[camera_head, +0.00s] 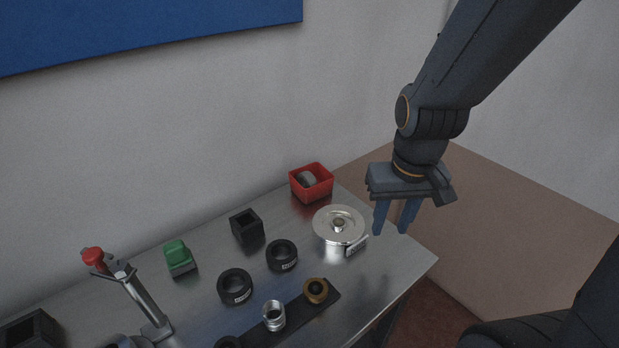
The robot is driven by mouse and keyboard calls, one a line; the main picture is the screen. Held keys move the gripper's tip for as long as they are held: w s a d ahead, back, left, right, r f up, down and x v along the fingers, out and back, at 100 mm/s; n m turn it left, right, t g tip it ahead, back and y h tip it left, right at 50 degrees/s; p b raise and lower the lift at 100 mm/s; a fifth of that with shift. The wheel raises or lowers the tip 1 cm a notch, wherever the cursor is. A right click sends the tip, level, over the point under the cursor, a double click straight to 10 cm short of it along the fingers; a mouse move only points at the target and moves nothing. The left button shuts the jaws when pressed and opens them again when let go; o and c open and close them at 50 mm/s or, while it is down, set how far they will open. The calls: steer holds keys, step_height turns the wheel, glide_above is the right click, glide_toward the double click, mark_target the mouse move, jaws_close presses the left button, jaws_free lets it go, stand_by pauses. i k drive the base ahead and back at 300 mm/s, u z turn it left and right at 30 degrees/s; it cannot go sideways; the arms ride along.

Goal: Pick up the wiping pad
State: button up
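A green block-like piece with a raised top and a darker base (179,258), which looks like the wiping pad, sits on the metal table, left of the middle. My gripper (394,224) hangs fingers-down at the right, beyond the table's right end in the picture and far to the right of the green piece. Its two blue-grey fingers are apart with nothing between them. The green piece is in full view.
A black square holder (247,231), two black rings (235,287) (282,256), a lidded metal pot (339,227) and a red bin (311,184) stand on the table (205,326). A red-knobbed lever (140,298) rises left of the green piece.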

mark_target(179, 258)
steer(key=k, duration=1.3)
steer(key=u, duration=0.7)
steer(key=i, duration=0.9)
steer(key=u, duration=0.45)
